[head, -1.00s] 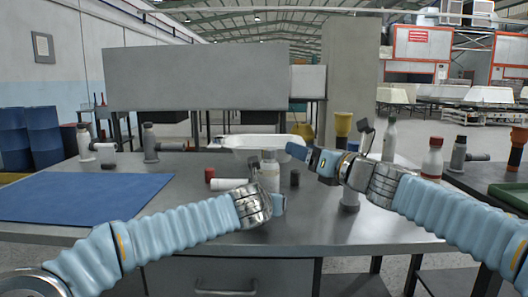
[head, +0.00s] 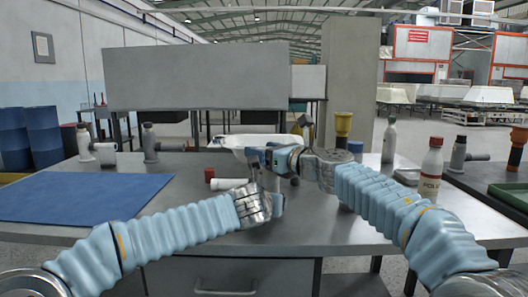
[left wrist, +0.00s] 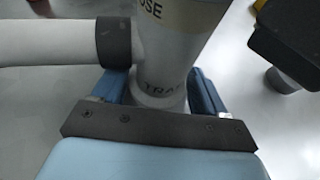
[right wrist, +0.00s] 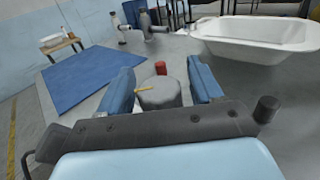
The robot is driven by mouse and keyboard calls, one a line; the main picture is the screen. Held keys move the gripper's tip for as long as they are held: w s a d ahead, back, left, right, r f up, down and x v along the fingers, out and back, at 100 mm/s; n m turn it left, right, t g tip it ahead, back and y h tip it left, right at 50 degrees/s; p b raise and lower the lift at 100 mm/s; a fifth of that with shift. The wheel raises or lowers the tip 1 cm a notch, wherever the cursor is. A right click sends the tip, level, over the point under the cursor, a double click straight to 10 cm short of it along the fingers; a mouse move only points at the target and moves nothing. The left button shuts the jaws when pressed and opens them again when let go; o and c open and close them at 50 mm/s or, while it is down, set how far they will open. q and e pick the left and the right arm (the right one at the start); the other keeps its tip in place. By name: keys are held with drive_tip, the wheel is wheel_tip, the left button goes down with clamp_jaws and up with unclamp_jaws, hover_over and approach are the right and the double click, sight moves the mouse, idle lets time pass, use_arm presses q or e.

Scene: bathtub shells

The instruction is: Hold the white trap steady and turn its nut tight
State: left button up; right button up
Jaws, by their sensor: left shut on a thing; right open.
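The white trap (left wrist: 165,65) stands upright with dark lettering on its body and a side pipe with a dark collar. My left gripper (left wrist: 157,92) is shut on its lower body; in the head view this gripper (head: 277,203) is low in front of the trap. The trap's grey nut (right wrist: 159,92), with a yellow mark on it, shows in the right wrist view. My right gripper (right wrist: 160,83) is open, its blue fingers on either side of the nut with gaps. In the head view my right gripper (head: 258,157) hides most of the trap.
A red-capped white cylinder (head: 226,183) lies left of the trap. A white bathtub (right wrist: 262,38) is behind. A blue mat (head: 85,196) covers the table's left. A red-capped bottle (head: 431,167) stands at the right, and several pipe fittings stand along the back.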

drive_tip(key=c, duration=1)
drive_tip(key=shift+w+a+n+g+y, duration=0.1)
drive_tip(key=shift+n+g+y, duration=0.7)
drive_tip(key=shift+g+y, duration=0.1)
drive_tip(key=shift+s+a+n+g+y, duration=0.1)
drive_tip(key=shift+s+n+g+y, duration=0.15)
drive_tip(key=shift+n+g+y, duration=0.7)
drive_tip(key=shift+h, duration=0.25)
drive_tip(key=o, duration=1)
drive_tip(key=v, duration=1.2)
